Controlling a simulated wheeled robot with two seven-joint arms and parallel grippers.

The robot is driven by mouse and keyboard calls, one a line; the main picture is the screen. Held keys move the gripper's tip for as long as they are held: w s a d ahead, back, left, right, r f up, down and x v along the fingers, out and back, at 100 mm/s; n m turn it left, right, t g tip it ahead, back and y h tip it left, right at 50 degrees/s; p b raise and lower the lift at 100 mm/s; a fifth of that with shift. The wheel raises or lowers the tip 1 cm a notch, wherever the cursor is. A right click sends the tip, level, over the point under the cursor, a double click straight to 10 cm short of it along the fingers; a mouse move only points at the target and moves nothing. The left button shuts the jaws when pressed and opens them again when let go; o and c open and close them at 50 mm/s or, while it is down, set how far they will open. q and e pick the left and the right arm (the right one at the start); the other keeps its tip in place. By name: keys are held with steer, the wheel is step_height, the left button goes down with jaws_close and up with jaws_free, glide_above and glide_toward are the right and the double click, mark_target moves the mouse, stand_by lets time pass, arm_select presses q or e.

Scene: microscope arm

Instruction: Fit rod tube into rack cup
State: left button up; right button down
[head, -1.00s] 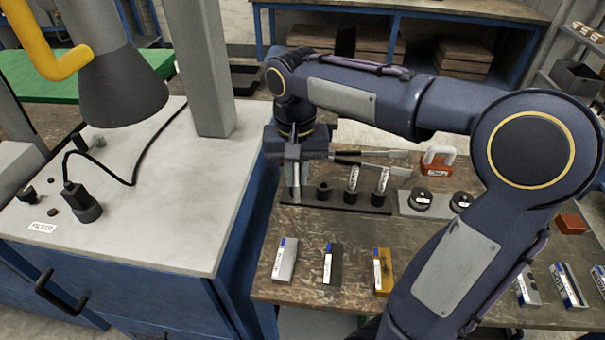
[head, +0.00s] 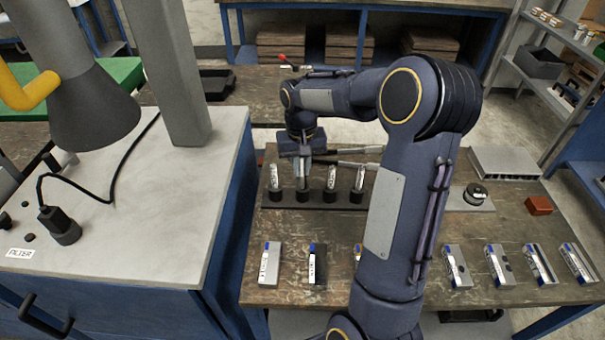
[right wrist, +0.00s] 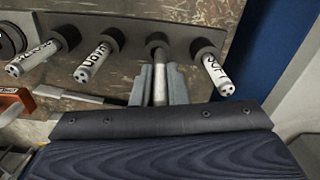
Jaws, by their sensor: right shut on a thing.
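My right gripper (head: 303,182) points down over the rack (head: 394,203), at the second cup from the left. In the right wrist view its fingers (right wrist: 160,88) are shut on a slim greyish tube, the rod tube (right wrist: 160,78). The tube lines up with a dark rack cup (right wrist: 156,41), and its far end meets the cup's mouth; how deep it sits I cannot tell. Labelled white tubes stand in the other cups: one on the left (head: 274,177) and two on the right (head: 332,177) (head: 360,178). My left gripper is not in view.
Flat labelled blocks (head: 270,263) lie along the table's front. A red block (head: 539,205) and a round dark item (head: 475,194) lie to the right. A white-topped cabinet (head: 120,220) with a cable borders the table on the left.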

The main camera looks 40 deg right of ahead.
mark_target(303, 187)
steer(key=shift+d+f, duration=0.15)
steer(key=shift+f, duration=0.8)
steer(key=shift+d+f, duration=0.1)
steer(key=shift+f, duration=0.8)
steer(key=shift+f, duration=0.1)
steer(key=shift+f, duration=0.15)
steer(key=c, duration=1.4)
jaws_free()
